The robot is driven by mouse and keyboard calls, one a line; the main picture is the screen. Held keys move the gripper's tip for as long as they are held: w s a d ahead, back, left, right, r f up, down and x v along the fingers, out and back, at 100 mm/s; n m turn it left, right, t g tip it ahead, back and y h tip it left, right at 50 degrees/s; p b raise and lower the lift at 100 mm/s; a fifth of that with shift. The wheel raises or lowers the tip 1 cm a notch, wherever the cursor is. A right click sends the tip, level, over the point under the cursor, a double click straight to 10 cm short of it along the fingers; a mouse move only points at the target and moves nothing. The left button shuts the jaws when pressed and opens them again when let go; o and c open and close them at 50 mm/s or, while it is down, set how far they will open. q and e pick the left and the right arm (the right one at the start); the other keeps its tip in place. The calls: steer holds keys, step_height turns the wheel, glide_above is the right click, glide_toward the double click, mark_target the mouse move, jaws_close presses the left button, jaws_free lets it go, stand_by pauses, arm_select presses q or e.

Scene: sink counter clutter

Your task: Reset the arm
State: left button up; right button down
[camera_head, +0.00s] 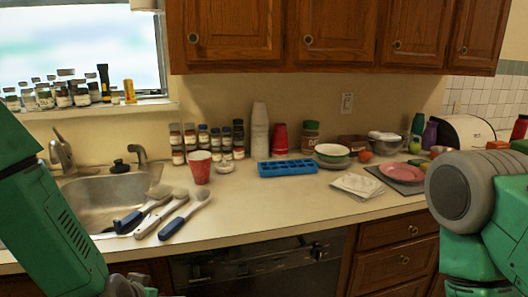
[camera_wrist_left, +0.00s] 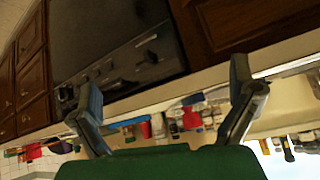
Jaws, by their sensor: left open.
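Three brushes (camera_head: 170,212) lie on the counter by the sink (camera_head: 110,195). A red cup (camera_head: 200,167), a blue ice tray (camera_head: 288,168), spice jars, bowls and a pink plate (camera_head: 401,172) stand behind. The front middle of the counter (camera_head: 270,215) is clear.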

arm_select(q)
steer(key=s+a+f+g+b, duration=0.1)
steer(key=s+f+g, duration=0.1)
steer(key=s+f, duration=0.4)
steer(key=s+a+f+g+b, duration=0.1)
steer(key=s+f+g+b, duration=0.1)
steer(key=s+f, duration=0.5)
steer(key=s+a+f+g+b, duration=0.1)
steer(key=s+f+g, duration=0.2)
steer(key=s+f, duration=0.4)
steer(key=s, duration=0.9)
steer(key=shift+s+f+n+g+b, duration=0.2)
steer(key=shift+s+n+g+b, duration=0.1)
steer(key=shift+g+b, duration=0.1)
